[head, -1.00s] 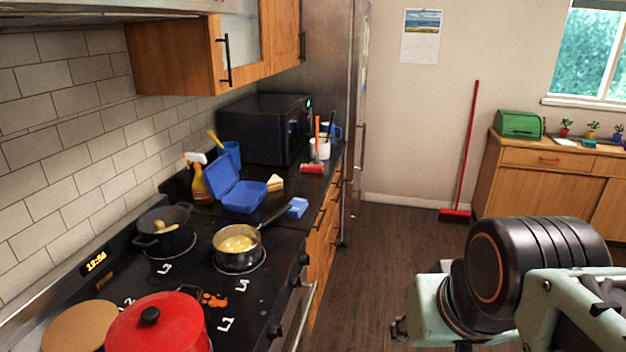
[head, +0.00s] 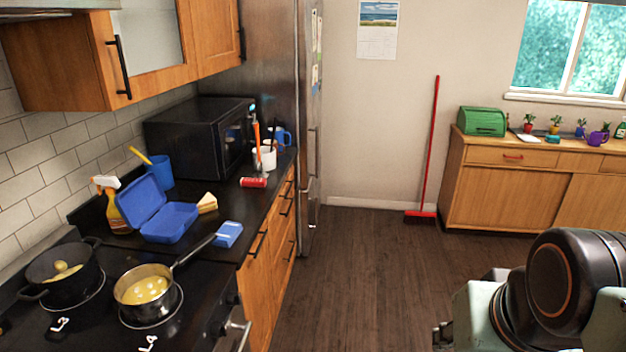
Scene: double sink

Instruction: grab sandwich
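The sandwich (head: 207,203) is a small pale wedge on the dark counter, just right of an open blue lunchbox (head: 170,222). It stands in front of the black microwave. Part of my arm shows at the lower right, over the floor and well away from the sandwich. My gripper's fingers are not in the picture.
A saucepan (head: 146,290) on the stove points its handle toward a blue sponge (head: 228,234) near the counter edge. A spray bottle (head: 110,205), blue cup (head: 160,171) and microwave (head: 205,135) stand around the lunchbox. The floor (head: 350,270) right of the counter is clear.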

